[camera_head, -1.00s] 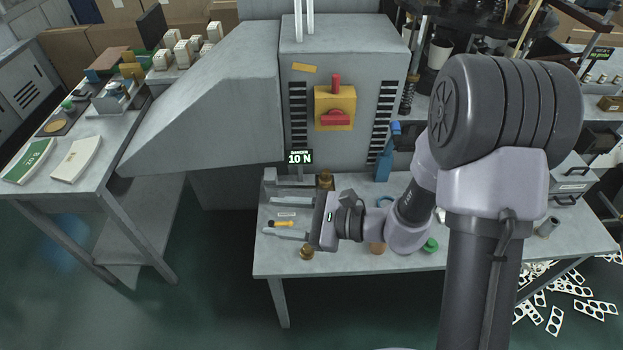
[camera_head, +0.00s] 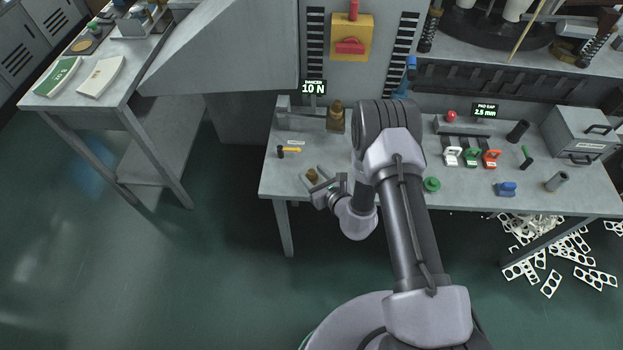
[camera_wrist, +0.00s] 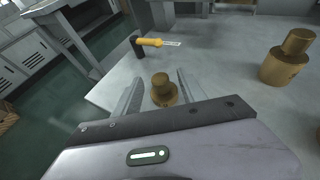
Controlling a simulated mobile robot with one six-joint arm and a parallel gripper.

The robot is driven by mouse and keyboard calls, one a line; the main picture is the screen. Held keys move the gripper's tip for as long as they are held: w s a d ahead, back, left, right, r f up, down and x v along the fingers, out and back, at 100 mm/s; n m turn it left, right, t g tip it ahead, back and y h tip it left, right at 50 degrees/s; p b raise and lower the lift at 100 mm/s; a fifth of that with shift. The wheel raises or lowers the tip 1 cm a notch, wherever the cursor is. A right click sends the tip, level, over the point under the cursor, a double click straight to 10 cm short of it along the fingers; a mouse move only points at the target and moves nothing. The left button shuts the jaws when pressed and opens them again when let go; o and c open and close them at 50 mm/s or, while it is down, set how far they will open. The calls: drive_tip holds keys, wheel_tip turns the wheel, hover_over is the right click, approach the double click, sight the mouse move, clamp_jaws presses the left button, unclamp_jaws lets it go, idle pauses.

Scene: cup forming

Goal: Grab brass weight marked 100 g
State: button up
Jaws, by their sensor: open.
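A small knobbed brass weight (camera_wrist: 163,90) stands on the table between the two fingers of my gripper (camera_wrist: 158,95) in the wrist view. The fingers are open, one on each side, with a gap to the weight. In the head view this weight (camera_head: 312,175) sits near the table's front left, at my gripper (camera_head: 315,180). A larger brass weight (camera_head: 336,116) stands farther back by the machine; it is at the right in the wrist view (camera_wrist: 288,60). I cannot read the marking on either weight.
A yellow-handled tool (camera_head: 290,150) lies on the table (camera_head: 275,178) behind the small weight. A 10 N display (camera_head: 313,87) stands at the back. Green (camera_head: 472,156) and red (camera_head: 491,158) items are on the right. The table's front left edge is close to my gripper.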

sight(310, 171)
drive_tip(key=b+x, duration=0.1)
drive_tip(key=x, duration=0.3)
drive_tip(key=shift+w+a+f, duration=0.1)
drive_tip(key=shift+w, duration=0.2)
clamp_jaws()
